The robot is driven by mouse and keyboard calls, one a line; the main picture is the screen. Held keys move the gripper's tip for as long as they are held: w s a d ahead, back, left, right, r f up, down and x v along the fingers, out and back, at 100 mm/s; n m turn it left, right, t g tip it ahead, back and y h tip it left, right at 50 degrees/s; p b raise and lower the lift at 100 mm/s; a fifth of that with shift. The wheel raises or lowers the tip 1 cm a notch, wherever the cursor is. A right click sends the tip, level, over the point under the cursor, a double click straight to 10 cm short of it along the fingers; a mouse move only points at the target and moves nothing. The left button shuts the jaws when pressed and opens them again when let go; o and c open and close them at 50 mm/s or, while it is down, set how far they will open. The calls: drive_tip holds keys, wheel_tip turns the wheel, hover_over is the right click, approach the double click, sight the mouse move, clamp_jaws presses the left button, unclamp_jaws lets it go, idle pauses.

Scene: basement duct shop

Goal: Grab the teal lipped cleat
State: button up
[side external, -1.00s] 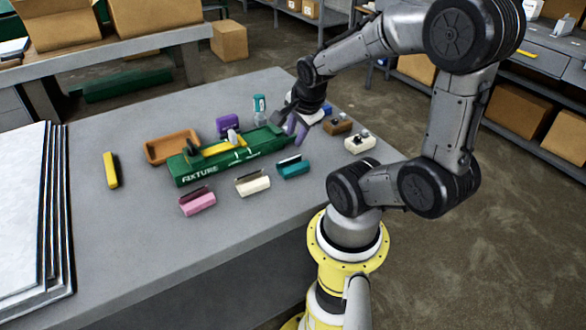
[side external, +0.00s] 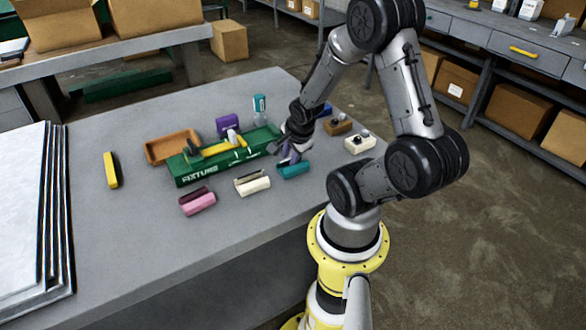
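The teal lipped cleat (side external: 295,172) lies on the grey table, right of the cream cleat and in front of the green fixture's right end. My gripper (side external: 290,158), with purple fingers, points down right over the cleat's far upper side and hides part of it. The fingertips overlap the cleat in this view. I cannot tell whether they touch it, or how far apart the fingers are.
A cream cleat (side external: 252,183) and a pink cleat (side external: 198,203) lie to the left. The green fixture (side external: 205,168) stands close behind. A brown block (side external: 338,127) and a white block (side external: 360,144) sit to the right. The front of the table is clear.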

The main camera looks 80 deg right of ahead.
drive_tip(key=shift+c, duration=0.3)
clamp_jaws()
drive_tip(key=shift+f, duration=0.1)
